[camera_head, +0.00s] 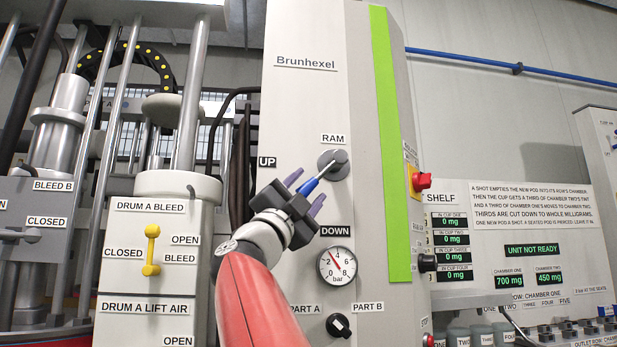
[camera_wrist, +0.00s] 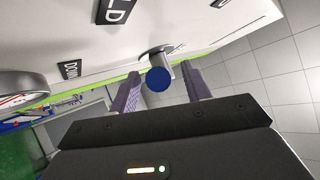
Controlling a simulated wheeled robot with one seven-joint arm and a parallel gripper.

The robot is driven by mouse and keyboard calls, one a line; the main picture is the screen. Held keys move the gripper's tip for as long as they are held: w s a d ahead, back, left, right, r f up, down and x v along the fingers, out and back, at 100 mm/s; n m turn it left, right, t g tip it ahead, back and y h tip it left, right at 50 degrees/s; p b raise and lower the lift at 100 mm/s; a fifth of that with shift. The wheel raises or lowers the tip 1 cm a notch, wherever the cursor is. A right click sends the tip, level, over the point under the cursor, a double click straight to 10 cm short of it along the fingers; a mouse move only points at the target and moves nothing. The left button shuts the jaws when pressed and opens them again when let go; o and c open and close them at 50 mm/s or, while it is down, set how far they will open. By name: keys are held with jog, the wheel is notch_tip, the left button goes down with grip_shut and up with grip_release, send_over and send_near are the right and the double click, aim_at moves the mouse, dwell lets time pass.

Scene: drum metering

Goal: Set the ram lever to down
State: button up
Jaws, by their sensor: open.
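The ram lever has a grey round hub (camera_head: 333,164) under the RAM label on the light cabinet, and a blue grip (camera_head: 309,186). In the head view the lever slants out to the lower left, between the UP label (camera_head: 267,161) and the DOWN label (camera_head: 336,231). My gripper (camera_head: 306,190) is open, its two purple fingers on either side of the blue grip. In the wrist view the blue round end (camera_wrist: 158,79) shows between the fingers, with a gap on each side. How deep the grip sits between them is hard to tell.
A pressure gauge (camera_head: 337,265) and a black PART A/PART B knob (camera_head: 339,326) sit below the lever. A yellow bleed handle (camera_head: 152,250) is to the left. A red knob (camera_head: 421,181) sticks out at the right. The space left of the cabinet holds columns and hoses.

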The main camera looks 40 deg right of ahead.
jog(key=shift+p+x, duration=0.4)
jog(key=shift+x, duration=1.05)
grip_shut()
